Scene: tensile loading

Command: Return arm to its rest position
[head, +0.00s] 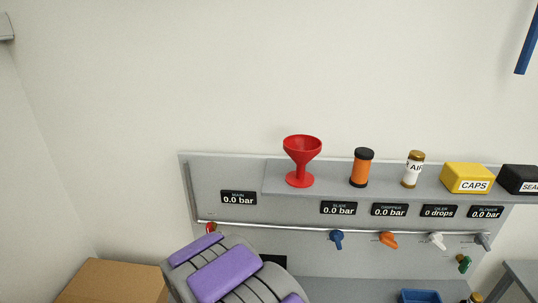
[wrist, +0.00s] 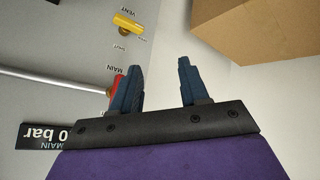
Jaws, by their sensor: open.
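My gripper (wrist: 157,75) is open in the wrist view, with two dark blue fingers apart and nothing between them. The left finger overlaps the red MAIN valve handle (wrist: 116,84); I cannot tell whether they touch. In the head view, my purple and grey arm is at the bottom, in front of the panel's lower left, and my fingers are hidden there. The red handle (head: 211,228) shows just above the arm.
A grey panel (head: 225,170) carries a shelf with a red funnel (head: 301,158), an orange bottle (head: 361,167), a white bottle (head: 412,169) and a yellow CAPS box (head: 467,178). Coloured valves hang below. A cardboard box (head: 112,282) stands at lower left. A yellow VENT handle (wrist: 127,23) is near my gripper.

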